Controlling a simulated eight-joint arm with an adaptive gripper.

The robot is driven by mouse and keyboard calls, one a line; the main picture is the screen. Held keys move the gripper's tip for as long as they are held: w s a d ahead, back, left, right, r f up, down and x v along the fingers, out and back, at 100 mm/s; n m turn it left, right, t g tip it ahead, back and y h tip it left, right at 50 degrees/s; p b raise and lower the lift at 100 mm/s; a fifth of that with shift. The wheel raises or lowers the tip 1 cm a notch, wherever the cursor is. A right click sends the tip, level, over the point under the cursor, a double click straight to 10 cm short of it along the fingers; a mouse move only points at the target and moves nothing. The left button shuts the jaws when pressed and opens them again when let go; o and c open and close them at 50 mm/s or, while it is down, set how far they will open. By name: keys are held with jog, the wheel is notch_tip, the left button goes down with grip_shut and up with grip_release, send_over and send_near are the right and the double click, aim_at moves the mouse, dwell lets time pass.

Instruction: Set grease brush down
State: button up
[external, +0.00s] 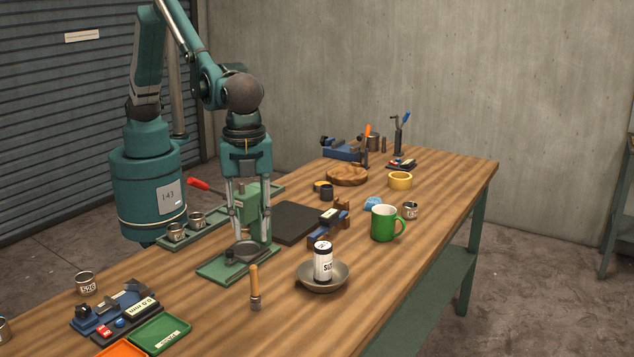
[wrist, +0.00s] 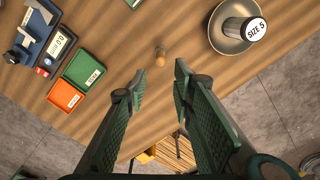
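The grease brush (external: 255,284) has a pale wooden handle and a dark metal lower end. In the external view it appears upright, handle up, on the table's near part. In the wrist view the brush (wrist: 160,56) is foreshortened and lies just beyond the gap between my fingertips. My gripper (external: 252,241) points down, above and behind the brush in the external view. In the wrist view my gripper (wrist: 158,76) has its fingers spread with nothing between them. No finger visibly touches the brush.
A metal bowl (external: 339,284) holding a white "SIZE" can (external: 323,260) stands right of the brush. Green (external: 161,334) and orange (external: 122,347) trays and a blue caliper device (external: 97,311) lie to the left. A green press (external: 251,213) stands behind. Bare wood surrounds the brush.

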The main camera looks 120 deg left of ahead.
jog(key=shift+a+r, duration=0.1)
jog(key=s+a+r+n+t, duration=0.3)
jog(key=s+a+r+n, duration=0.1)
jog(key=s+a+r, duration=1.65)
jog(key=s+a+f+n+t, duration=0.2)
jog(key=s+a, duration=0.5)
jog(key=s, duration=0.4)
jog(key=s+a+f+n+t, duration=0.2)
jog(key=s+a, duration=0.6)
jog(key=s, duration=0.4)
jog(key=shift+a+f+n, duration=0.2)
jog(key=shift+f+n, duration=0.3)
jog(key=shift+f, duration=0.1)
